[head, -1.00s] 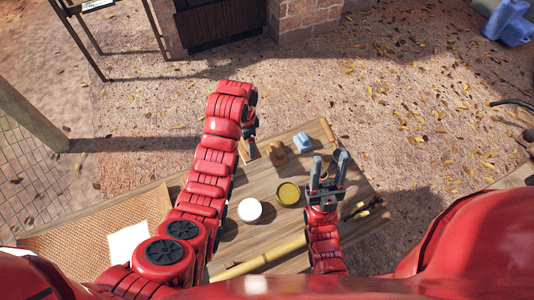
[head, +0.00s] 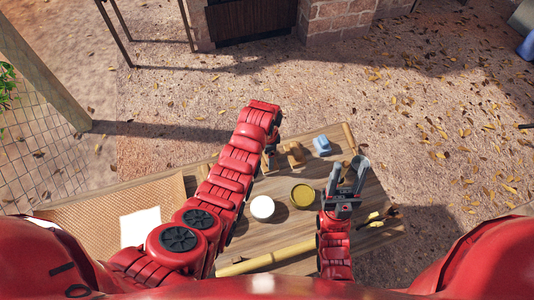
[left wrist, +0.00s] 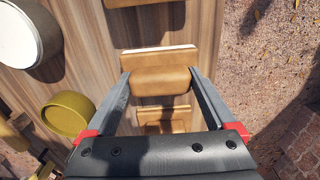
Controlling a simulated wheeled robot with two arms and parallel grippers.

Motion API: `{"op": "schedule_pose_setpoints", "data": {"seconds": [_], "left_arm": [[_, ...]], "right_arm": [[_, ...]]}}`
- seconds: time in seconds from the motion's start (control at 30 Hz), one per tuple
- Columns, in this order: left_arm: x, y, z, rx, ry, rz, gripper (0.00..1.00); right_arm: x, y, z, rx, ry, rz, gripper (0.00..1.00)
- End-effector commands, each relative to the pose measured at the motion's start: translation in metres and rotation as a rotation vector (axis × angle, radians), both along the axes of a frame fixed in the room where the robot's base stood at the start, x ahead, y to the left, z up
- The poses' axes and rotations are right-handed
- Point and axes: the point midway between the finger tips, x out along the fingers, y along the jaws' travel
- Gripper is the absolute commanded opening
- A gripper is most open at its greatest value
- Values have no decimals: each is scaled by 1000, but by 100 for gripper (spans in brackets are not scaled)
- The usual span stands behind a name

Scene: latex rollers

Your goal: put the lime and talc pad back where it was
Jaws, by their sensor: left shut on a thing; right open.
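My left gripper (left wrist: 160,82) is shut on a tan block-shaped pad (left wrist: 160,57) with a thin white edge along its far side. In the head view my left arm covers most of that gripper, and only a bit of tan (head: 266,161) shows beside it. I cannot tell whether the held pad touches the table. No lime colour shows on either. My right gripper (head: 352,177) is open and empty over the table's right side.
A blue pad (head: 322,146) lies right of the tan pads. A white-topped round tin (head: 262,207) and an olive tin (head: 302,196) stand nearer me. A bamboo pole (head: 265,258) lies along the near side. Brushes (head: 380,217) lie at right. A woven mat (head: 85,232) is at left.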

Motion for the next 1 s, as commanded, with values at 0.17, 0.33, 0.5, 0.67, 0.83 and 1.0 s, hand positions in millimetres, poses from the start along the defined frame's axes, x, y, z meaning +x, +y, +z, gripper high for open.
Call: {"op": "schedule_pose_setpoints", "data": {"seconds": [0.17, 0.33, 0.5, 0.67, 0.83, 1.0], "left_arm": [[0, 0, -2, 0, 0, 0, 37], [0, 0, -3, 0, 1, 0, 100], [-1, 0, -4, 0, 2, 0, 100], [-1, 0, 2, 0, 2, -1, 100], [1, 0, 13, -2, -2, -1, 100], [2, -1, 42, -3, -6, -1, 100]], "right_arm": [[0, 0, -2, 0, 0, 0, 50], [0, 0, -4, 0, 0, 0, 50], [0, 0, -4, 0, 0, 0, 50], [0, 0, 1, 0, 0, 0, 50], [0, 0, -9, 0, 0, 0, 50], [0, 0, -21, 0, 0, 0, 50]]}}
